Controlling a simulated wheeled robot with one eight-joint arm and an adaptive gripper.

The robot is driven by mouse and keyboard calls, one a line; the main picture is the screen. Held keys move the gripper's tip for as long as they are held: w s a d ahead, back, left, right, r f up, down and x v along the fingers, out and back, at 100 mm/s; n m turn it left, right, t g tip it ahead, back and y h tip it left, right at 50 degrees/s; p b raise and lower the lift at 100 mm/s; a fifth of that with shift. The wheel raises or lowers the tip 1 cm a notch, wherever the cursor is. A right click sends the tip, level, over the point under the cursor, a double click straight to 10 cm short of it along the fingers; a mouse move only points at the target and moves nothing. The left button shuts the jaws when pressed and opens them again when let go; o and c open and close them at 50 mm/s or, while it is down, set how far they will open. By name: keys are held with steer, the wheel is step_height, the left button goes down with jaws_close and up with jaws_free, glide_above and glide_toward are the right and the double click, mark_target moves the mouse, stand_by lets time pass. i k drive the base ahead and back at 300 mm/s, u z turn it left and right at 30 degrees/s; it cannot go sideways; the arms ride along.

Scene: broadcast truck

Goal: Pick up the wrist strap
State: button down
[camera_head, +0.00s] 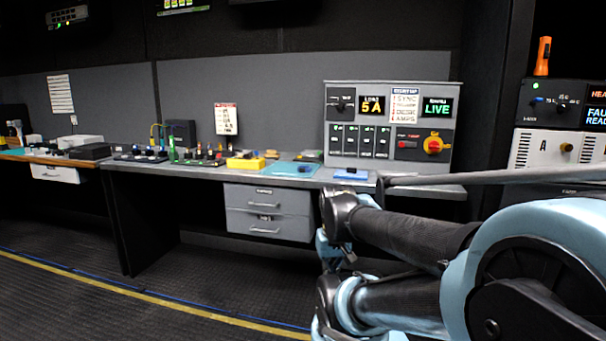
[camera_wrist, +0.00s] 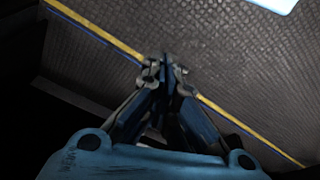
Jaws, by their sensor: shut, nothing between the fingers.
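I cannot pick out the wrist strap for certain in either view. Small items lie along the grey desk (camera_head: 210,172), too small to name surely. Among them are a light blue mat (camera_head: 290,169) and a small blue item (camera_head: 350,174) in front of the control panel. My gripper (camera_wrist: 165,62) is shut and empty in the wrist view, with bare floor beyond its fingertips. In the head view my arm fills the lower right, and I cannot make out the fingertips there.
The control panel (camera_head: 388,127) stands on the desk's right part. A yellow item (camera_head: 245,163) lies left of the mat. A drawer unit (camera_head: 268,212) hangs below the desktop. A rack (camera_head: 562,125) stands at far right. The dark floor with a yellow line (camera_head: 190,308) is clear.

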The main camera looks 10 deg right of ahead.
mark_target(304, 169)
steer(key=z, duration=0.05)
steer(key=k, duration=0.45)
steer(key=u, duration=0.25)
steer(key=i, duration=1.35)
steer(key=z, duration=0.4)
